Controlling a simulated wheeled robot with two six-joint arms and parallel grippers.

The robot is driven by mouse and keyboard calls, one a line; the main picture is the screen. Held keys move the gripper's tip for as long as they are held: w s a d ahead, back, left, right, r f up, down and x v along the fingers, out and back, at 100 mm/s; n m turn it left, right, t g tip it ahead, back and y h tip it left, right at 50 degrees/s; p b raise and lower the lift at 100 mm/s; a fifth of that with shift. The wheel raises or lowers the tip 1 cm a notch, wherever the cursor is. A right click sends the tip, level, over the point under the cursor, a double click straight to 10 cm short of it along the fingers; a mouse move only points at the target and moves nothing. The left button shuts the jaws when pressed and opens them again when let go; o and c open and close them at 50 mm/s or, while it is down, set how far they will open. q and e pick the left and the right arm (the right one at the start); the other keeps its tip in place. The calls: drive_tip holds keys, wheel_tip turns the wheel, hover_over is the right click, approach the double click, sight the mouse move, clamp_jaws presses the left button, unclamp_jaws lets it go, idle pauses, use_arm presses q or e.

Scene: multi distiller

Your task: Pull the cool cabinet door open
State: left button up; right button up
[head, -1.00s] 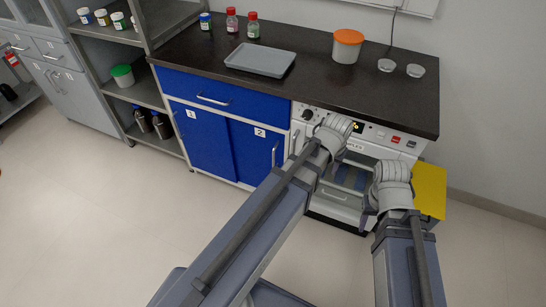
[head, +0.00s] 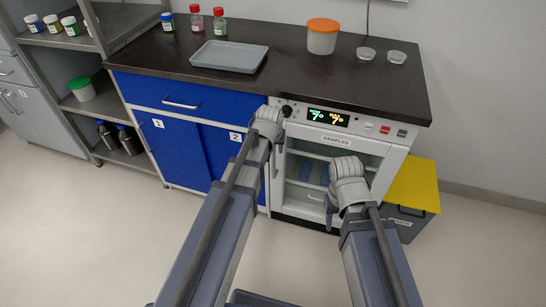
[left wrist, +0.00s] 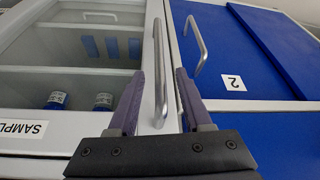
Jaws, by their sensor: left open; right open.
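The cool cabinet (head: 300,205) is white with a glass door (head: 305,172) and a "SAMPLES" label, and its door looks shut. Its silver upright door handle (left wrist: 158,60) shows in the left wrist view. My left gripper (left wrist: 160,72) is open, with one finger on each side of this handle; whether either touches it I cannot tell. My right gripper (head: 331,212) is open and empty in front of the glass door's right part. Bottles (left wrist: 103,101) stand inside.
A blue cupboard (head: 182,145) with its own handle (left wrist: 195,45) adjoins on the left, close to my left gripper. A yellow-lidded bin (head: 412,185) stands on the right. The dark counter (head: 290,75) above holds a tray (head: 229,57) and a tub (head: 321,40).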

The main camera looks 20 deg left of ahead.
sight(274, 152)
use_arm(q)
drive_tip(key=b+x, duration=0.4)
drive_tip(key=x, duration=0.2)
drive_tip(key=shift+b, duration=0.35)
drive_tip(key=shift+r, duration=0.1)
clamp_jaws()
idle(1.0)
